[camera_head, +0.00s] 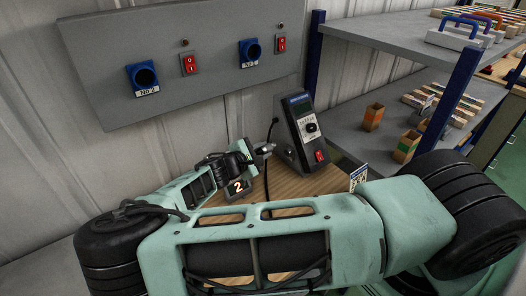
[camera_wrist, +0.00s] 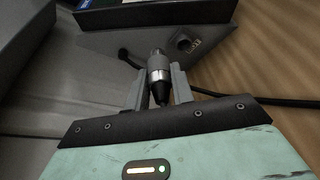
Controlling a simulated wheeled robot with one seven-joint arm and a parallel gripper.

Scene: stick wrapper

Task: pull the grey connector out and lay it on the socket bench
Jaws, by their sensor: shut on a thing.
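The grey connector (camera_wrist: 157,66) has a bright metal ring and a black tapered end, and sits between my gripper's two fingers (camera_wrist: 160,86) in the wrist view. My gripper (camera_head: 262,151) is shut on it, just left of the dark instrument (camera_head: 303,130) in the head view. The connector's far end points at the instrument's grey panel (camera_wrist: 110,42). I cannot tell whether the connector touches the panel. The wooden bench top (camera_head: 295,186) lies below, partly hidden by my arm.
A black cable (camera_wrist: 265,100) runs across the wood at right. A wall panel (camera_head: 205,85) carries blue sockets and red switches. A shelf (camera_head: 395,40) with boxes stands at right. A small card (camera_head: 358,175) stands at the bench's right edge.

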